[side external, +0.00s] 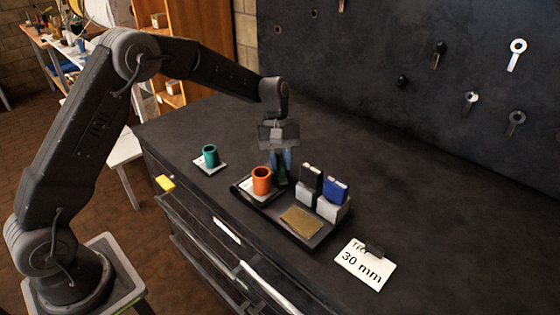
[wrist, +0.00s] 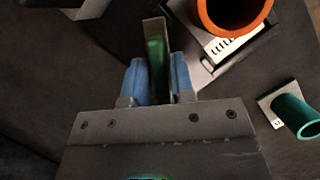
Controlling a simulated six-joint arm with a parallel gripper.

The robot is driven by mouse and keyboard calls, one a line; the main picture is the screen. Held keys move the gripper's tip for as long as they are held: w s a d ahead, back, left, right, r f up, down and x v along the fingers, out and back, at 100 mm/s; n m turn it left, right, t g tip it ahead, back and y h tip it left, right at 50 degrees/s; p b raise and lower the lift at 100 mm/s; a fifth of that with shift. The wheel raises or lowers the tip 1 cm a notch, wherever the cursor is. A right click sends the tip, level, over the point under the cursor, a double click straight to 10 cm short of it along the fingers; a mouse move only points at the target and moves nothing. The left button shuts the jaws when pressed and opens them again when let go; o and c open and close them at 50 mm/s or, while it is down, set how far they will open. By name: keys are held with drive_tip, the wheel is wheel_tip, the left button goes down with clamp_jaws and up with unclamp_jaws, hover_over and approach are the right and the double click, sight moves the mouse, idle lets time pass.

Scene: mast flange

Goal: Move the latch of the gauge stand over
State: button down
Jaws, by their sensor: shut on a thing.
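My gripper (side external: 281,160) points down at the back left of a dark tray (side external: 311,241), behind an orange cup. In the wrist view its two blue fingertips (wrist: 157,76) are shut on a narrow green piece (wrist: 156,58) with a grey-brown plate at its far end. The green piece also shows below the fingers in the side view (side external: 282,176). Whether it touches the tray I cannot tell. A black block (side external: 311,178) and a blue block (side external: 336,189) stand upright in pale holders at the tray's right. I cannot pick out a gauge stand or latch for certain.
The orange cup (side external: 262,180) stands close beside my gripper, with a tan pad (side external: 302,220) at the tray's front. A teal cup (side external: 210,156) sits on a white square to the left. A "30 mm" card (side external: 364,268) lies right. The bench behind is clear.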

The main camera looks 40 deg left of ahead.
drive_tip(key=m+y, duration=0.1)
drive_tip(key=m, duration=0.1)
drive_tip(key=m+g, duration=0.1)
drive_tip(key=m, duration=0.2)
drive_tip(key=shift+m+y, duration=0.3)
drive_tip(key=shift+y, duration=0.1)
drive_tip(key=m+y, duration=0.1)
drive_tip(key=m, duration=0.1)
drive_tip(key=m+y, duration=0.1)
drive_tip(key=m, duration=0.2)
drive_tip(key=shift+g, duration=0.4)
drive_tip(key=shift+f, duration=0.1)
drive_tip(key=c, duration=1.1)
unclamp_jaws()
drive_tip(key=shift+v, duration=6.05)
drive_tip(key=shift+s, duration=0.1)
